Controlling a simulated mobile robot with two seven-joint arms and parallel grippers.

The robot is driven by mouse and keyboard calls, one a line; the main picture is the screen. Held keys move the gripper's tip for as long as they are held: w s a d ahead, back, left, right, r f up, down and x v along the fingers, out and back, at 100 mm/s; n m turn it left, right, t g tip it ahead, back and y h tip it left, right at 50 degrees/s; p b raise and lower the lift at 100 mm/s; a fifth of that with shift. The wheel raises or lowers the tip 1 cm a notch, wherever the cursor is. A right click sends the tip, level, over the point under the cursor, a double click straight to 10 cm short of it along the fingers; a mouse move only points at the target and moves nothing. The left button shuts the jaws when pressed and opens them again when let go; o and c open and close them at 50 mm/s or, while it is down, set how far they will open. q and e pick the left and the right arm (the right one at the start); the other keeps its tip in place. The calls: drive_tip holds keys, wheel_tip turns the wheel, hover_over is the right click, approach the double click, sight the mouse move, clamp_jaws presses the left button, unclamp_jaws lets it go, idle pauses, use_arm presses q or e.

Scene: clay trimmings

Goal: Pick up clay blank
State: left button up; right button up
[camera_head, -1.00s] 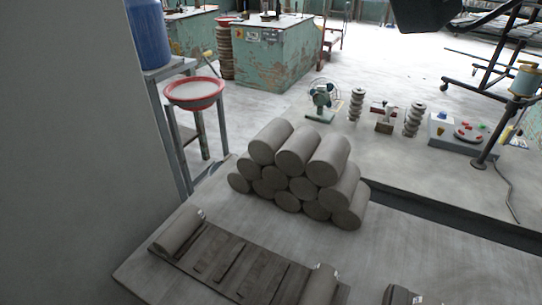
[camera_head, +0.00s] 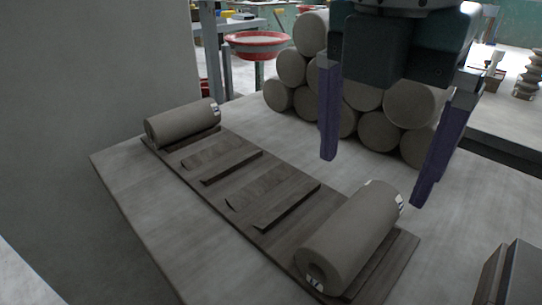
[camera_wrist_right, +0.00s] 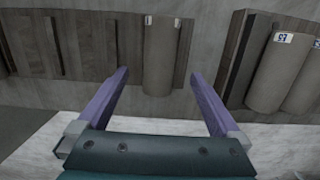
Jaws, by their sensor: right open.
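Two grey clay blanks, which are cylinders, lie on a dark slatted wooden board (camera_head: 222,195). One blank (camera_head: 182,124) is at the board's far left end, the other blank (camera_head: 345,240) at its near right end. My right gripper (camera_head: 375,182) has long purple fingers spread wide. It hangs above and behind the near blank, empty. In the right wrist view, that blank (camera_wrist_right: 161,55) lies ahead, in line with the gap between the open fingertips (camera_wrist_right: 158,75), apart from them. My left gripper is not in view.
A pile of larger clay cylinders (camera_head: 378,131) stands behind, partly hidden by my gripper. A second wooden board (camera_wrist_right: 240,58) with two more cylinders (camera_wrist_right: 268,72) shows at right in the wrist view. A red basin (camera_head: 258,40) stands at the back. The grey tabletop (camera_head: 140,205) left of the board is bare.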

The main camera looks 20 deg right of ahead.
sight(358, 214)
drive_tip(key=f, duration=0.3)
drive_tip(key=f+b, duration=0.1)
drive_tip(key=f, duration=0.5)
drive_tip(key=shift+w+d, duration=0.1)
drive_tip(key=shift+d, duration=0.2)
drive_tip(key=shift+r, duration=0.1)
clamp_jaws()
idle(0.4)
